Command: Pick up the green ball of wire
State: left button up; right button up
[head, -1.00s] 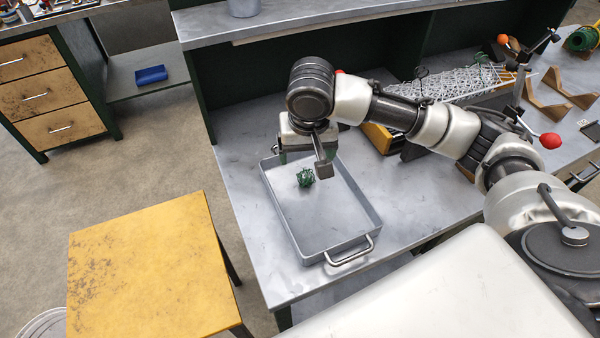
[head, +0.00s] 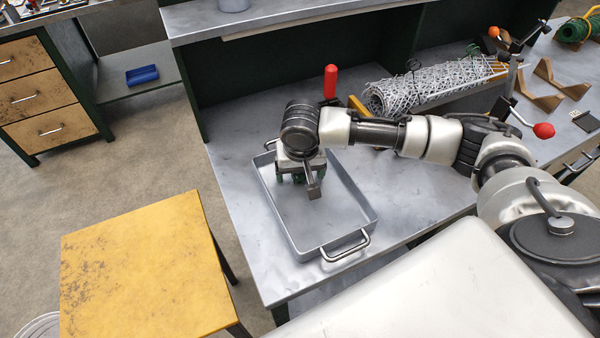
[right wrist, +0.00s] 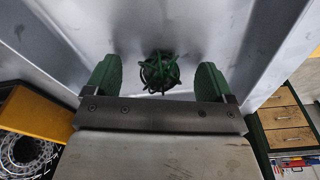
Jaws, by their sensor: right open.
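The green ball of wire (right wrist: 160,72) lies in the grey metal tray (head: 352,195). In the right wrist view it sits between my two green finger pads, with a gap on each side. My right gripper (head: 300,178) is open, low over the far part of the tray. In the right wrist view my right gripper (right wrist: 158,80) spans the ball without touching it. In the head view the gripper mostly hides the ball. My left gripper is not in view.
The tray stands on a grey workbench (head: 405,205), with a handle (head: 345,247) at its near end. A roll of wire mesh (head: 430,88) and a red handle (head: 330,82) are behind my right arm. A yellow table (head: 145,265) stands at left.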

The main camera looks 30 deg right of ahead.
jog(key=shift+c, duration=0.2)
jog(key=c, duration=1)
jog(key=shift+o, duration=0.2)
jog(key=shift+r, duration=0.1)
